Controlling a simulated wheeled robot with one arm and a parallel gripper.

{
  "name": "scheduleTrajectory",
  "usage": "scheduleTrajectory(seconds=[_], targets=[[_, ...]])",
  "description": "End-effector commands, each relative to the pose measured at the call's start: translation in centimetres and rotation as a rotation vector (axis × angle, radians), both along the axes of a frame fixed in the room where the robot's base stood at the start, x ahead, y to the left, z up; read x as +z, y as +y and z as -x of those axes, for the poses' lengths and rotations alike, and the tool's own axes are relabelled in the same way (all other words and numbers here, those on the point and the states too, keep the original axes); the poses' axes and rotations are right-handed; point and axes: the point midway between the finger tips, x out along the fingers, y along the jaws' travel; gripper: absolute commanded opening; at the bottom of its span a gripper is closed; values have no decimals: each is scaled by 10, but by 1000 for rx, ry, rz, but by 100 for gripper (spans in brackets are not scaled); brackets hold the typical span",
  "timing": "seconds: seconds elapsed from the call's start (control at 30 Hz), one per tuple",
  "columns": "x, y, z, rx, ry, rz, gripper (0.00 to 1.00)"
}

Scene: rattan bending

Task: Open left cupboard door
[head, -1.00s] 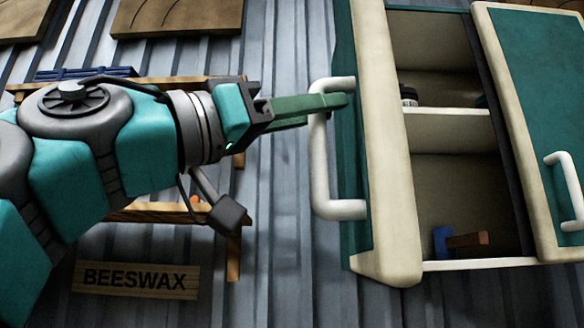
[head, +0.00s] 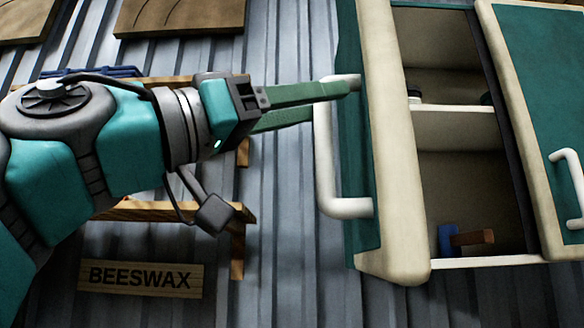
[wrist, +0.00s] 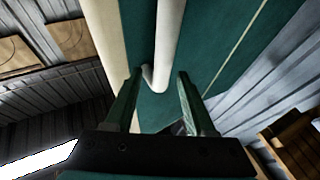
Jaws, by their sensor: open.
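The left cupboard door (head: 362,215) is teal with a cream edge and stands swung open, seen nearly edge-on. Its white bar handle (head: 326,165) is on the side facing my gripper. My gripper (head: 336,99) is open at the handle's upper end, its green fingers apart. In the wrist view, the handle (wrist: 170,40) runs between the two spread fingertips of my gripper (wrist: 160,76), with the teal door face (wrist: 220,45) behind. Whether a finger touches the handle cannot be told.
The cupboard interior (head: 455,185) shows a shelf (head: 455,122) and a blue and brown item (head: 448,240) at the bottom. The right door (head: 550,100) has its own white handle (head: 572,185). A wooden rack (head: 237,240) and a BEESWAX sign (head: 140,278) are at the left.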

Motion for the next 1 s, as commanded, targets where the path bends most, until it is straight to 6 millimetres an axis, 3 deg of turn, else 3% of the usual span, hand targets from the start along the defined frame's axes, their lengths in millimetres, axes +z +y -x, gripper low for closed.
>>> scheduleTrajectory(seconds=[0.4,1.0], targets=[[-26,51,14,-1,7,-6,55],[-29,52,14,1,11,-8,55]])
